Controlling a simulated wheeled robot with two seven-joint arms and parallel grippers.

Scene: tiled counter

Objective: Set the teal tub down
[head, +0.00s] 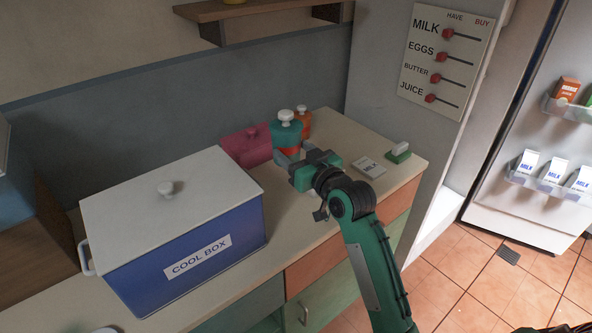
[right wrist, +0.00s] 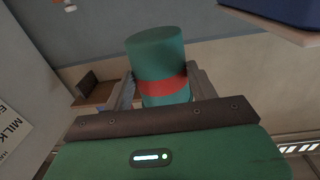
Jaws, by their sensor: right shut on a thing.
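The teal tub (head: 287,134) has a red band and a white knob on top. My right gripper (head: 289,158) is shut on it near the back of the counter, right of the cool box. In the right wrist view the tub (right wrist: 156,58) sits between the two fingers (right wrist: 160,90), which press on its sides near the red band. In the head view its lower part is hidden by the gripper, so I cannot tell whether it touches the counter. My left gripper is not in view.
The blue cool box (head: 190,255) fills the counter's left. A notepad (head: 370,167) and a green-and-white block (head: 398,152) lie to the right, with bare counter (head: 345,135) behind them.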

